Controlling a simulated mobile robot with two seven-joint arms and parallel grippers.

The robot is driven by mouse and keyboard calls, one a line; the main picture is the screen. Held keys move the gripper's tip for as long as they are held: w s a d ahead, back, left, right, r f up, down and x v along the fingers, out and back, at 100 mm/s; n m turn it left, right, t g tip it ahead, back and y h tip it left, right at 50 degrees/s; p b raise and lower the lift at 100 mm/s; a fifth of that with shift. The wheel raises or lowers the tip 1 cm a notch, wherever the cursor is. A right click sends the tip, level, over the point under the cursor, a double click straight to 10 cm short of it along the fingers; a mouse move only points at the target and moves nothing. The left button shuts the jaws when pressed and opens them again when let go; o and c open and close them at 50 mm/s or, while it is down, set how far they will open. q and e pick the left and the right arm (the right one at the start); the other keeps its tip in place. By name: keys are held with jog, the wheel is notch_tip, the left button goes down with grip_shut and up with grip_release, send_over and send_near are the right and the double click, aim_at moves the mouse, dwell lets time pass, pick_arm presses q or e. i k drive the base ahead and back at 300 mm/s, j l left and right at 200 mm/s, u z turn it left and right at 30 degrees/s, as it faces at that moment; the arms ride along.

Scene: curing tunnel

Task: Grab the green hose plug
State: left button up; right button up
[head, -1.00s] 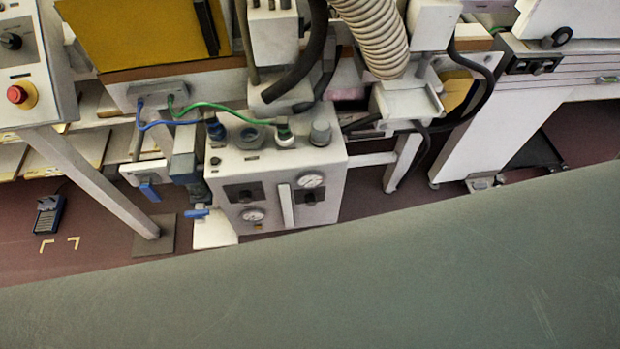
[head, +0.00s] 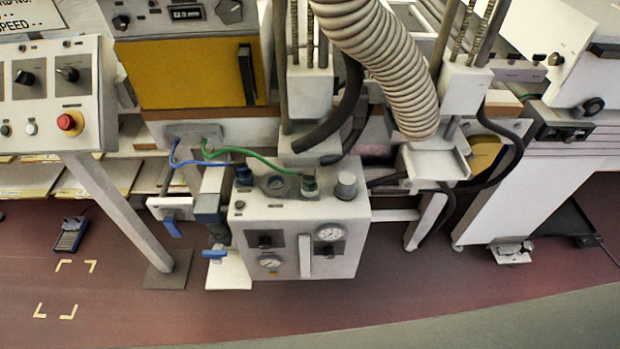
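The green hose plug (head: 309,184) sits on top of the white unit with gauges (head: 351,232), right of centre on its top face. A green hose (head: 252,154) runs from it up and left to a grey plate on the machine. In this view the plug looks seated upright in a port, but its lower end is hidden. A blue plug (head: 243,175) with a blue hose stands at the left of the same top face, with an open round port (head: 275,183) between the two. Neither of my grippers shows in the head view.
A grey cap (head: 347,185) stands right of the green plug. A ribbed duct (head: 385,62) and a black hose (head: 340,113) hang above and behind. A control panel on a leg with a red button (head: 69,122) is at left. The floor in front is clear.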

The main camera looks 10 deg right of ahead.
aim_at(309, 173)
jog(key=i+l+u, duration=0.15)
jog(key=l, duration=0.3)
jog(key=i+l+u, duration=0.2)
jog(key=l, duration=0.25)
jog(key=i+l+u, duration=0.15)
jog(key=l, duration=0.3)
jog(key=l+u, duration=0.2)
jog(key=l, duration=0.3)
jog(key=i+l+u, duration=0.15)
jog(key=l, duration=0.35)
